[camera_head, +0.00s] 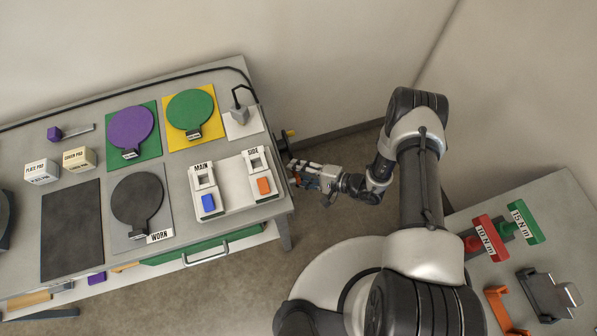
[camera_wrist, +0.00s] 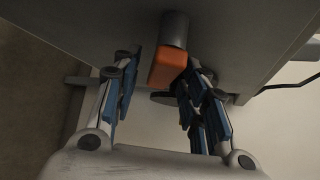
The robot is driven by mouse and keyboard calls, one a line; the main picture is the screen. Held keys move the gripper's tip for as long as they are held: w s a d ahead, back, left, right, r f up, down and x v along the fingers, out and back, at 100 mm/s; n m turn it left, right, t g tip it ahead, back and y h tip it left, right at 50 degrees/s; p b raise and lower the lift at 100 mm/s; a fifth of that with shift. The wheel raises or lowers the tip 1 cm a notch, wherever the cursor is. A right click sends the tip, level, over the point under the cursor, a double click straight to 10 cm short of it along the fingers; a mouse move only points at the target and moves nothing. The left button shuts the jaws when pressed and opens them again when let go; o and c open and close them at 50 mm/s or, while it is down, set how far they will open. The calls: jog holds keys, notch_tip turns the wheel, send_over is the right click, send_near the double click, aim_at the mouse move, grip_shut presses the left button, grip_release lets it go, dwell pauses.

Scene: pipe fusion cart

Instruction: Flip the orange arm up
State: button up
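The orange arm (camera_wrist: 168,68) shows in the wrist view as a short orange block hanging from a grey round stub (camera_wrist: 174,30) on the grey side of the bench. My gripper (camera_wrist: 160,66) is open, with one blue-padded finger on each side of the block. The block lies close to the right fingers, and a gap shows on its left; contact cannot be told. In the head view my gripper (camera_head: 297,174) is at the right end of the bench, below the top's edge. The orange arm cannot be clearly made out there.
The bench (camera_head: 92,188) carries a white panel with MAIN and SIDE switches (camera_head: 232,187), coloured round plates and small boxes. A yellow part (camera_head: 290,133) sticks out from its right end. A second table (camera_head: 540,205) at the right holds red and green tags.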

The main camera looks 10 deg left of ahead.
jog(key=shift+c, duration=0.4)
grip_shut()
